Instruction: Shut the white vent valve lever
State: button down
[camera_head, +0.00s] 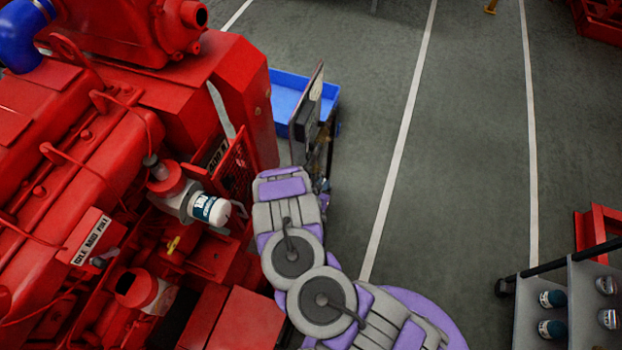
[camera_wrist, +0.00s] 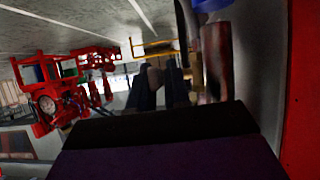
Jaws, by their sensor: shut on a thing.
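In the wrist view, my gripper (camera_wrist: 162,84) shows as two dark fingers beyond the wide dark purple body in the foreground. The fingers are shut on a small pale piece (camera_wrist: 155,76), which looks like the white vent valve lever; the view is dark and blurred, so its shape and angle are unclear. In the head view, my purple and grey arm reaches up beside the right side of the red pumpset (camera_head: 255,95). My gripper and the lever are hidden there, behind the arm and the upright panel.
A white filter (camera_head: 210,210) and a small yellow lever (camera_head: 173,245) sit on the pumpset left of my arm. A blue tray (camera_head: 285,88) lies beyond the upright panel (camera_head: 308,110). A grey rack (camera_head: 545,305) with cans stands at lower right. The floor between is clear.

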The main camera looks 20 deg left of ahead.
jog(key=shift+w+r+g, duration=0.15)
jog(key=shift+r+g, duration=0.25)
jog(key=c, duration=1.5)
grip_release()
jog(key=shift+a, duration=0.1)
jog(key=shift+o, duration=0.9)
jog(key=shift+f, duration=0.15)
jog(key=shift+o, duration=0.4)
jog(key=shift+d+y, duration=0.3)
jog(key=shift+d, duration=0.2)
jog(key=shift+a, duration=0.5)
jog(key=d+p+v, duration=0.1)
jog(key=p+v, duration=0.1)
jog(key=v, duration=1.5)
jog(key=shift+a+r, duration=0.25)
jog(key=shift+a, duration=0.1)
jog(key=shift+a, duration=0.15)
